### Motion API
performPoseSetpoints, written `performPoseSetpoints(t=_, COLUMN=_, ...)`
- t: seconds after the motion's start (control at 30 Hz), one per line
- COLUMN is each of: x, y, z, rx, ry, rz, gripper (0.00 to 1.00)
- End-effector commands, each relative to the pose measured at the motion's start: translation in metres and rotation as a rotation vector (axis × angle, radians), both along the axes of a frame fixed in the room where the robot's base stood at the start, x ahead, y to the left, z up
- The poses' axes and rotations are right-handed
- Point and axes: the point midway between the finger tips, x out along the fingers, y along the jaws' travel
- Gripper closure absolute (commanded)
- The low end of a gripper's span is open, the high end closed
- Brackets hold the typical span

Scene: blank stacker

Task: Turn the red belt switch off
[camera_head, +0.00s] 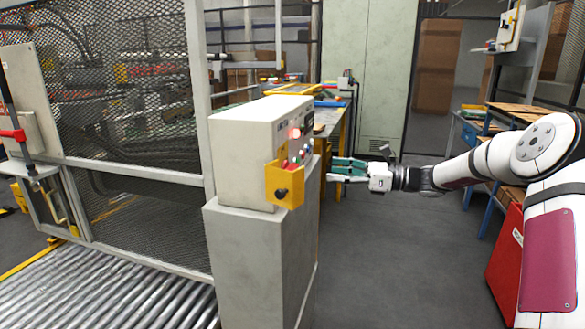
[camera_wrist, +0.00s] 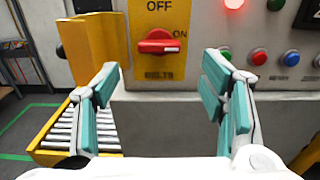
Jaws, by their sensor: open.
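The red belt switch (camera_wrist: 157,42) is a rotary knob on a yellow plate (camera_wrist: 152,73) in the wrist view. Its handle lies horizontal, with its white mark at the right end, near the word ON. The word OFF is printed above it. My gripper (camera_wrist: 160,68) is open and empty, its teal-padded fingers on either side below the knob, apart from it. In the head view my gripper (camera_head: 335,171) is just right of the control box (camera_head: 240,150), facing its panel. I cannot clearly pick out the switch there.
Right of the switch are a lit red lamp (camera_wrist: 233,3) and several buttons, including a red one (camera_wrist: 259,57). A yellow housing (camera_wrist: 93,45) juts out at the left. The box stands on a grey pedestal (camera_head: 255,260). Open floor (camera_head: 400,240) lies right of it.

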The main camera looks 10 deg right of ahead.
Motion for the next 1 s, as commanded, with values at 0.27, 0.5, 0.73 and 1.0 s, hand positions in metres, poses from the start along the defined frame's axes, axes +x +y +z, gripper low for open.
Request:
performPoseSetpoints(t=0.27, x=0.025, y=0.047, z=0.0, rx=-0.001, ry=-0.001, rz=0.005, gripper=0.35)
performPoseSetpoints(t=0.5, x=0.047, y=0.085, z=0.0, rx=-0.001, ry=0.0, rz=0.005, gripper=0.35)
performPoseSetpoints(t=0.73, x=0.06, y=0.105, z=0.0, rx=-0.004, ry=-0.001, rz=0.003, gripper=0.35)
performPoseSetpoints(t=1.0, x=0.062, y=0.11, z=0.0, rx=-0.003, ry=-0.001, rz=0.002, gripper=0.35)
